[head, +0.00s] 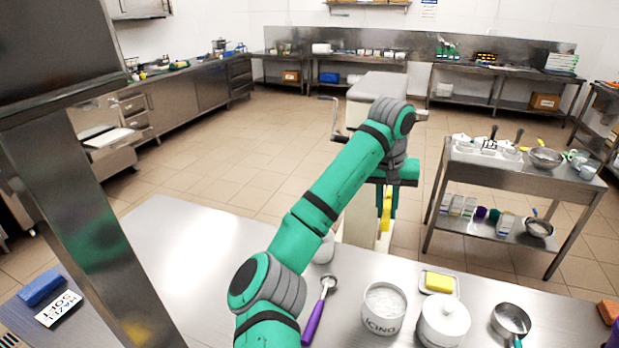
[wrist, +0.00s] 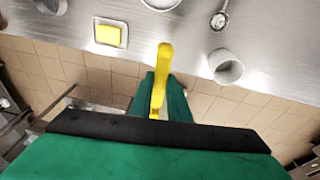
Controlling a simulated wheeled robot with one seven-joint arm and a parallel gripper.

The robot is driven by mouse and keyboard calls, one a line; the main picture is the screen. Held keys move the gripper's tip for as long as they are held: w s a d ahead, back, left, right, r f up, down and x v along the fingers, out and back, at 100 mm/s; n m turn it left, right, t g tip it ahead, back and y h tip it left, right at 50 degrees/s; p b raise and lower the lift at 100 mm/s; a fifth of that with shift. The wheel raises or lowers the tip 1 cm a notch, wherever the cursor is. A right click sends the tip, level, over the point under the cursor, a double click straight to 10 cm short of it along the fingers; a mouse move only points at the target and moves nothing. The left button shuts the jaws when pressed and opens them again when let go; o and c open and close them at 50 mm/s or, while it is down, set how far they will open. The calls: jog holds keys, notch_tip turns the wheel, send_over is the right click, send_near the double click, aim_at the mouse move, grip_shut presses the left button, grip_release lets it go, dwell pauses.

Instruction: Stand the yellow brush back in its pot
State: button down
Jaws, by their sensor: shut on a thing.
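The yellow brush (head: 386,212) is held in my gripper (head: 386,200), hanging roughly upright beyond the far edge of the steel table. In the wrist view the brush (wrist: 161,75) stands out between the green fingers of my gripper (wrist: 163,98), which are shut on it. A white open pot (wrist: 226,66) stands near that table edge, to the right of the brush in the wrist view and apart from it. In the head view the pot (head: 325,248) is partly hidden behind my arm. Its inside looks empty, though its bottom is not clear.
On the table (head: 190,250) are a purple-handled scoop (head: 319,310), an icing tub (head: 384,308), a lidded white jar (head: 443,321), a small tray with a yellow block (head: 440,283) and a steel pan (head: 511,322). A loaded trolley (head: 520,180) stands beyond.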

jog(key=w+a+r+n+t+h, duration=0.25)
jog(key=a+n+h, duration=0.35)
jog(key=a+n, duration=0.5)
jog(key=w+a+r+n+t+h, duration=0.3)
jog(key=a+n+h, duration=0.35)
jog(key=n, duration=0.85)
notch_tip(320, 180, down, 14)
jog(key=w, duration=0.1)
jog(key=shift+a+r, duration=0.2)
jog(key=shift+a, duration=0.1)
dwell(1.1)
